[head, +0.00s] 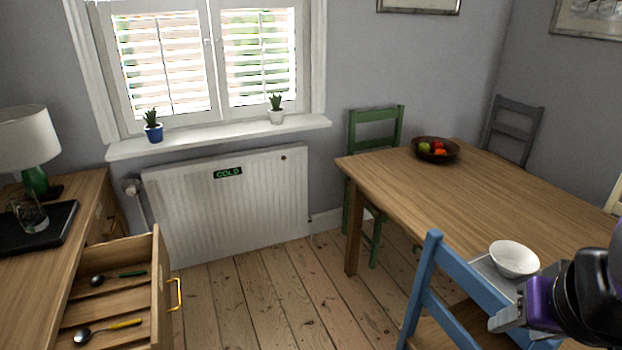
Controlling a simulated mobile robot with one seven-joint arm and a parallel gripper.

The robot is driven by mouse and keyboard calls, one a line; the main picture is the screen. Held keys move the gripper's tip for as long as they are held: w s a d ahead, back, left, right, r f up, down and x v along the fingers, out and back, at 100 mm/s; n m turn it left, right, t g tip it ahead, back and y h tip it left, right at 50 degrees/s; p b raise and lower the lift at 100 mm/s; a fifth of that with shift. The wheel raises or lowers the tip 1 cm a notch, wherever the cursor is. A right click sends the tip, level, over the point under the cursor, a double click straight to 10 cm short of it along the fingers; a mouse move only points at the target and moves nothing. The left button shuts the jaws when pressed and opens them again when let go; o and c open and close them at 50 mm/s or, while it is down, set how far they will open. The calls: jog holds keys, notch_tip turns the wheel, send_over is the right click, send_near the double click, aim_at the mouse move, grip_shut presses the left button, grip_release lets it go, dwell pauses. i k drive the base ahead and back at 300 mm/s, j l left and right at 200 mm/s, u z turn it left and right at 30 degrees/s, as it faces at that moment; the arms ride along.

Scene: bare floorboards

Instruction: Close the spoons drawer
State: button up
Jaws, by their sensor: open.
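The spoons drawer (157,275) stands pulled out from the wooden cabinet at the lower left of the head view. Its yellow handle (178,294) is on the front, facing right. Inside lie a spoon with a dark green handle (118,276) and a spoon with a yellow handle (107,331), in separate compartments. The drawer's near end is cut off by the picture edge. My gripper (492,292) is at the lower right, in front of the blue chair and table, far to the right of the drawer. Its jaws are open, apart from the drawer, and I see nothing held between them.
A blue chair (433,270) and the wooden table (490,190) with a white bowl (514,258) and fruit bowl (450,157) fill the right. A green chair (374,117) stands behind. Bare floorboards (270,300) lie clear between drawer and blue chair, below the radiator (230,210).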

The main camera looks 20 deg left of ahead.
aim_at(146, 297)
jog(key=u, duration=0.45)
jog(key=i+u, duration=0.15)
jog(key=u, duration=0.3)
jog(key=l+u, duration=0.1)
jog(key=u, duration=0.35)
jog(key=i+u, duration=0.1)
jog(key=u, duration=0.35)
jog(key=l+u, duration=0.15)
jog(key=u, duration=0.3)
